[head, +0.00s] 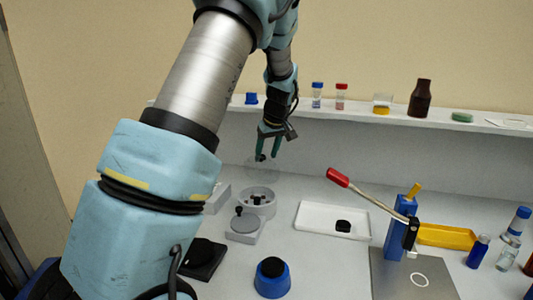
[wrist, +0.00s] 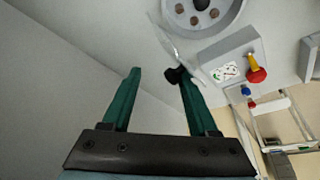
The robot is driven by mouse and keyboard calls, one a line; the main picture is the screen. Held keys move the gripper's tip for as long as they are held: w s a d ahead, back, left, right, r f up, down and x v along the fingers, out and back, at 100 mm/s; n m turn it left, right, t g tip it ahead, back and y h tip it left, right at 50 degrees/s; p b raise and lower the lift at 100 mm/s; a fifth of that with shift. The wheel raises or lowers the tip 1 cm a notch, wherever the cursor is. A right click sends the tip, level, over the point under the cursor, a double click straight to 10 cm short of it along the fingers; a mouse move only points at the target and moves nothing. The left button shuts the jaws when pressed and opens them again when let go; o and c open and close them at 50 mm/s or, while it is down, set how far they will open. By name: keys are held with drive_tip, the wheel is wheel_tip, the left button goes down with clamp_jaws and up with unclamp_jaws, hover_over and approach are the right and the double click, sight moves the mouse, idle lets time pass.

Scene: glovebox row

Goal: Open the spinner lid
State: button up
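The spinner (head: 258,203) is a round pale bowl on the bench in the head view. Its bowl, with a rotor and brown round spots inside, shows at the top of the wrist view (wrist: 234,12). The clear lid (wrist: 170,40) is raised and tilted away from the bowl, seen mostly as a faint edge. Its black knob (wrist: 175,75) is by the tip of the right finger in the wrist view; I cannot tell if they touch. My gripper (head: 269,143) is above and behind the spinner. Its green fingers (wrist: 160,75) are wide apart with nothing clamped between them.
A grey block with a red knob (wrist: 257,75) stands beside the spinner. A white tray (head: 315,208) and red-handled lever (head: 338,178) lie right. A shelf (head: 360,117) runs behind.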

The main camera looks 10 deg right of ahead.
drive_tip(key=shift+a, duration=0.1)
drive_tip(key=b+v, duration=0.2)
drive_tip(key=v, duration=0.8)
drive_tip(key=shift+r+b, duration=0.3)
drive_tip(key=shift+b, duration=0.05)
drive_tip(key=shift+s, duration=0.1)
